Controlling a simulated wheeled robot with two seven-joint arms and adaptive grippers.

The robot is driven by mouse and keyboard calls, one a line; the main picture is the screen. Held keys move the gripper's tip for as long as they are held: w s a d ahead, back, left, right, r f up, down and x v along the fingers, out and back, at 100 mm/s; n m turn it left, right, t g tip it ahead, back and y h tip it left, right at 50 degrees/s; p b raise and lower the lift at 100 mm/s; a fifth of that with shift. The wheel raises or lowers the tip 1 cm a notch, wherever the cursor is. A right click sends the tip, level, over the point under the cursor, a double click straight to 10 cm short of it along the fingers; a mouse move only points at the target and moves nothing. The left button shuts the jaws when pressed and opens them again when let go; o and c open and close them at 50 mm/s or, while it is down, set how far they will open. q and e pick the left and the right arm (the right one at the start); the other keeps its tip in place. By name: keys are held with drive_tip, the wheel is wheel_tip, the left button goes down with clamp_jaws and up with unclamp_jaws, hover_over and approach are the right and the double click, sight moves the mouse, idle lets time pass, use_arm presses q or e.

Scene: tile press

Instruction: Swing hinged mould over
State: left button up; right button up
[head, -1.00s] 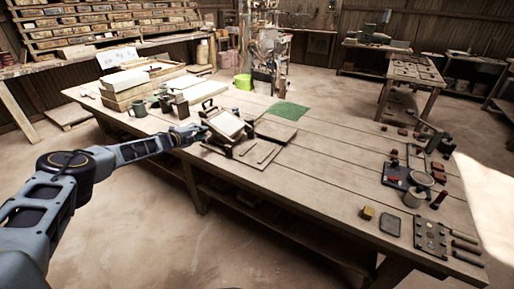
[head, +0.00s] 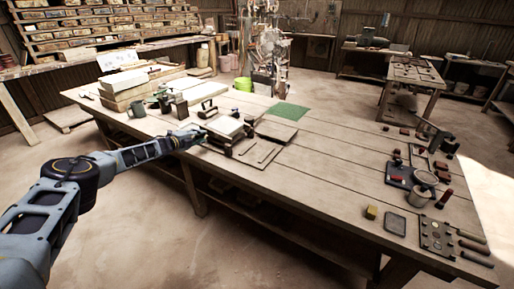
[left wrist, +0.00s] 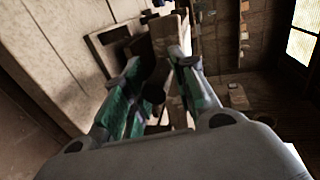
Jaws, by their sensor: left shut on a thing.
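The hinged mould (head: 226,127) sits on the workbench (head: 310,165), left of the middle in the head view, with a pale panel on top and a dark frame. The panel lies nearly flat. My left gripper (head: 190,138) is at the mould's near left side. In the left wrist view its green-padded fingers (left wrist: 156,72) are closed around a dark part of the mould (left wrist: 158,84). The exact place of the grip is partly hidden by the fingers. My right gripper is in neither view.
A dark board (head: 275,131) and a green mat (head: 290,110) lie right of and behind the mould. Tools and a metal pot (head: 419,196) occupy the right end. The middle of the bench is clear.

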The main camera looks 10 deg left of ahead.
use_arm(q)
drive_tip(key=shift+w+d+f+b, duration=0.1)
drive_tip(key=shift+d+f+b, duration=0.45)
drive_tip(key=shift+f, duration=0.3)
drive_tip(key=shift+r, duration=0.1)
drive_tip(key=o, duration=0.5)
drive_tip(key=shift+w+d+r, duration=0.15)
drive_tip(key=shift+w, duration=0.05)
